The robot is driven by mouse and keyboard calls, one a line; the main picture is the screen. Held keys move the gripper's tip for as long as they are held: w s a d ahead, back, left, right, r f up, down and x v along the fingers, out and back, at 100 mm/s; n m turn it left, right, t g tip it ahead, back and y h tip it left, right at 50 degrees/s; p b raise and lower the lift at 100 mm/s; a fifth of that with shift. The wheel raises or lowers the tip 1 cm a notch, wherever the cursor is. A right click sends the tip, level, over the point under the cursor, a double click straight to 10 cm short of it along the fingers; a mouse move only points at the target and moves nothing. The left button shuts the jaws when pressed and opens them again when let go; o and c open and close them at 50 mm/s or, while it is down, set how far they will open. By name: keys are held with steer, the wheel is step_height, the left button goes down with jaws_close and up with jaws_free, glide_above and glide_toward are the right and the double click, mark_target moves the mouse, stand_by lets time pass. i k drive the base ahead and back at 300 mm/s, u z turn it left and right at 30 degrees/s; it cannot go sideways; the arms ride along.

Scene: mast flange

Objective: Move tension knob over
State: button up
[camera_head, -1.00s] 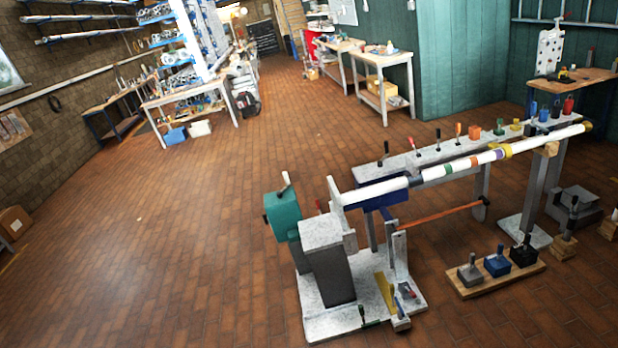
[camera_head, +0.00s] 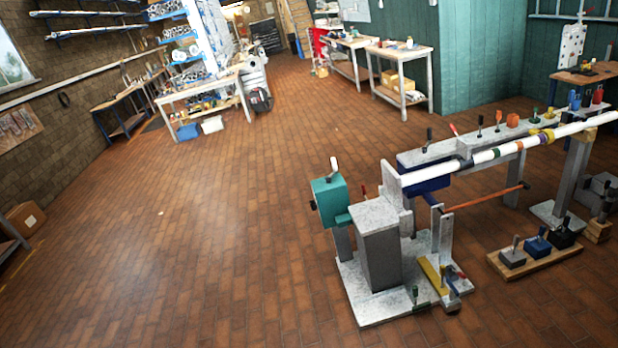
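The mast fixture stands right of centre, with a long white mast (camera_head: 530,139) lying across it toward the upper right. The fixture has a pale base plate (camera_head: 372,304), a dark grey block (camera_head: 382,250) with a pale top, and a teal box (camera_head: 330,199) with a white lever (camera_head: 335,168). Several small knobs with upright handles stand along the rail behind the mast, including an orange one (camera_head: 513,120). I cannot tell which part is the tension knob. My gripper is not in view.
A wooden board (camera_head: 540,260) on the floor holds grey, blue and black knobbed blocks. An orange-red bar (camera_head: 485,199) runs low under the mast. Workbenches (camera_head: 402,52) stand at the back. Brick floor (camera_head: 180,240) is clear to the left and centre.

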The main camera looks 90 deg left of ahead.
mark_target(313, 203)
steer(key=u, duration=2.55)
steer(key=i, duration=1.2)
steer(key=u, duration=0.6)
steer(key=i, duration=2.35)
steer(key=z, duration=0.35)
